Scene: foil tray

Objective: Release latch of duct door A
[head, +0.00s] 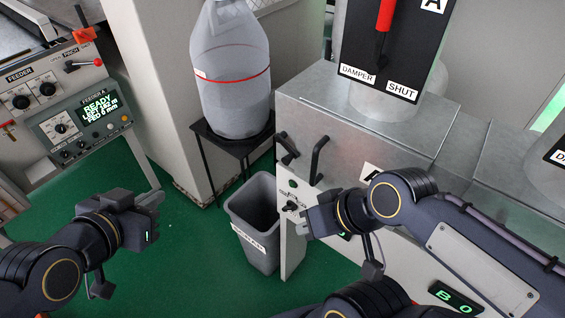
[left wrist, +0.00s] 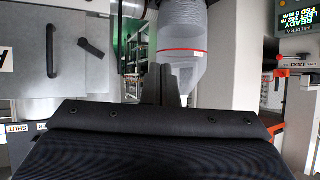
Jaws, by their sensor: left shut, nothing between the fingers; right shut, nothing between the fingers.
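Duct door A (head: 345,145) is the grey metal face of the duct box, its "A" label (head: 370,171) partly hidden by my right arm. A dark latch lever (head: 287,148) sits tilted at its left edge, beside a black bar handle (head: 319,160). In the left wrist view the latch (left wrist: 90,48) slants beside the handle (left wrist: 50,67). My left gripper (head: 153,201) is shut and empty, well left of the door; its fingers (left wrist: 164,86) also show in its wrist view. My right gripper (head: 305,218) is shut, below the door by the small front panel, apart from the latch.
A grey bin (head: 258,215) stands on the green floor between my grippers. A clear bag-like hopper (head: 234,85) rests on a black stand (head: 232,143) left of the door. A feeder console (head: 85,120) is at left.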

